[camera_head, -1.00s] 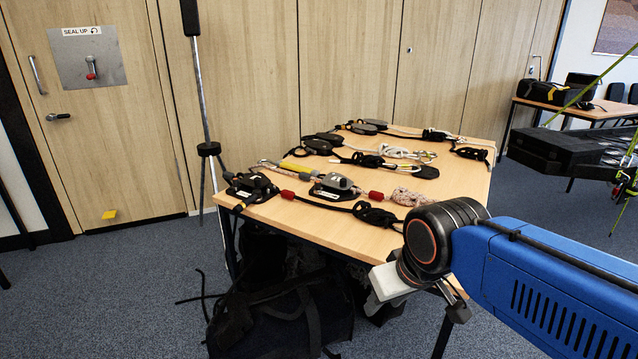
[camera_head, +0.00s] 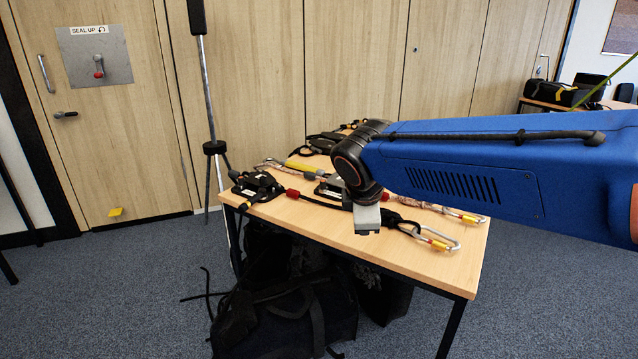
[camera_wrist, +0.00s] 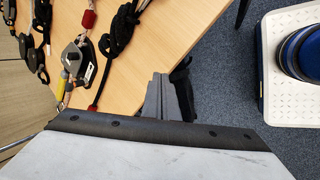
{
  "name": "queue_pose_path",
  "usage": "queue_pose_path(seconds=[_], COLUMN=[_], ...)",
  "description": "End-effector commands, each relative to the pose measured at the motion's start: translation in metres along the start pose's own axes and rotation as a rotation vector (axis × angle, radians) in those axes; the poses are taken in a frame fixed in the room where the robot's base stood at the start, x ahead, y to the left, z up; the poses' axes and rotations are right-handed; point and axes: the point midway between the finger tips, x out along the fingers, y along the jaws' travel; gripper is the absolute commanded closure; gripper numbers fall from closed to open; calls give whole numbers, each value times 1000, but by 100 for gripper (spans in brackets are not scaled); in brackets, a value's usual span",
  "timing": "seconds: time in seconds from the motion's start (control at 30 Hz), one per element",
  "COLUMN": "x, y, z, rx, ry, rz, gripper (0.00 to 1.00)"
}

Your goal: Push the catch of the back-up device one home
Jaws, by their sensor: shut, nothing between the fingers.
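Several rope devices lie on the wooden table (camera_head: 430,262). I cannot tell which is back-up device one. In the head view a black device (camera_head: 256,187) lies at the front left corner, with a red sleeve (camera_head: 292,193) on the cord beside it. A grey device (camera_head: 328,188) farther right is partly hidden by my arm. The wrist view shows a grey device (camera_wrist: 78,60) with a white label, on the table at upper left. No catch can be made out. My gripper (camera_head: 368,228) is shut and empty by the table's front part, apart from the devices; its fingers also show in the wrist view (camera_wrist: 166,97).
Carabiners (camera_head: 440,238) lie near the table's right side. A black bag (camera_head: 285,315) is on the floor below. A thin stand (camera_head: 209,100) rises behind the table's left end. The front right tabletop is largely bare.

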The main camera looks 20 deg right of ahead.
Motion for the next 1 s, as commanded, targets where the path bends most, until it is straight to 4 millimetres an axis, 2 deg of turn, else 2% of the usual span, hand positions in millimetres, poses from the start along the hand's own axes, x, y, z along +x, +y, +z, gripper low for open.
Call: queue_pose_path(seconds=[0.1,0.3,0.5,0.7,0.87,1.0], x=[7,19,28,32,41,59], y=[39,100,145,163,167,172], z=[-25,-73,-122,-146,-146,-144], rx=[-278,-753,-1137,-1310,-1328,-1326], ry=[-44,-136,-227,-275,-281,-280], rz=[41,106,150,167,167,164], gripper=[100,100,100,100,100,100])
